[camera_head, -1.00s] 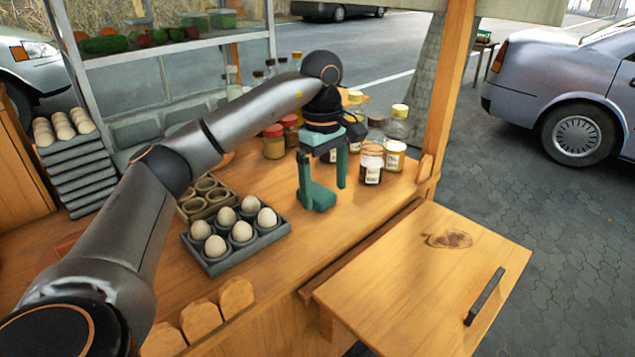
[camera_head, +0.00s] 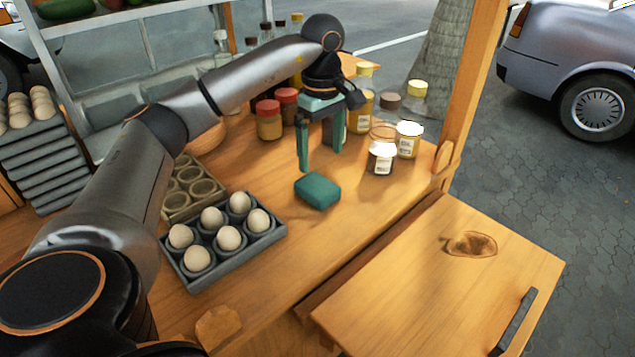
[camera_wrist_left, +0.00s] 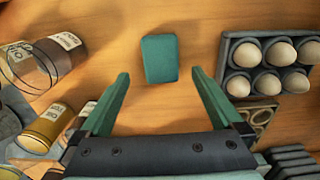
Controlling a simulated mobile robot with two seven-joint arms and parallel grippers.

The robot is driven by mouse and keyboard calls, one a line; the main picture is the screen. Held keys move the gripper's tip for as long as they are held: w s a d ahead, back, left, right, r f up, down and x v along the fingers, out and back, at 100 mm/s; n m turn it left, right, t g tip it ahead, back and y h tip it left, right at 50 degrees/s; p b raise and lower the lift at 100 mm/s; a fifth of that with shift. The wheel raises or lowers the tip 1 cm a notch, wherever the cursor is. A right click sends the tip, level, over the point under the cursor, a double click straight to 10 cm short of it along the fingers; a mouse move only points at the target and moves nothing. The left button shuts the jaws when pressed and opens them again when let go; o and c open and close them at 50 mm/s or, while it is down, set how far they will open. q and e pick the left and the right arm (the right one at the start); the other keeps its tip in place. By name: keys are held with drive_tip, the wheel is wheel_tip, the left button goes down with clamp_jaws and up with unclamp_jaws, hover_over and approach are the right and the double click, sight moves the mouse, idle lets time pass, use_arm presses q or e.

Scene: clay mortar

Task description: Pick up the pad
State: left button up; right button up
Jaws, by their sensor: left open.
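The pad (camera_head: 318,190) is a small teal block lying flat on the wooden counter, between the egg tray and the jars. It also shows in the left wrist view (camera_wrist_left: 160,59), just beyond the fingertips and roughly midway between their lines. My left gripper (camera_head: 319,160) is open and empty, with its two green fingers pointing down above and behind the pad. In the left wrist view, the open fingers (camera_wrist_left: 160,75) spread apart with the pad ahead of them, not between them. My right gripper is not in view.
A grey egg tray (camera_head: 238,260) stands left of the pad, with an empty brown carton (camera_head: 187,197) behind it. Glass jars (camera_head: 382,150) stand to the right and red-lidded jars (camera_head: 268,120) behind. The counter in front of the pad is clear.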

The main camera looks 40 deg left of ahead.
sight(321, 186)
use_arm(q)
wheel_tip(321, 186, down, 9)
drive_tip(key=shift+b, duration=0.55)
drive_tip(key=shift+c, duration=0.4)
drive_tip(key=c, duration=1.1)
drive_tip(key=shift+r, duration=0.15)
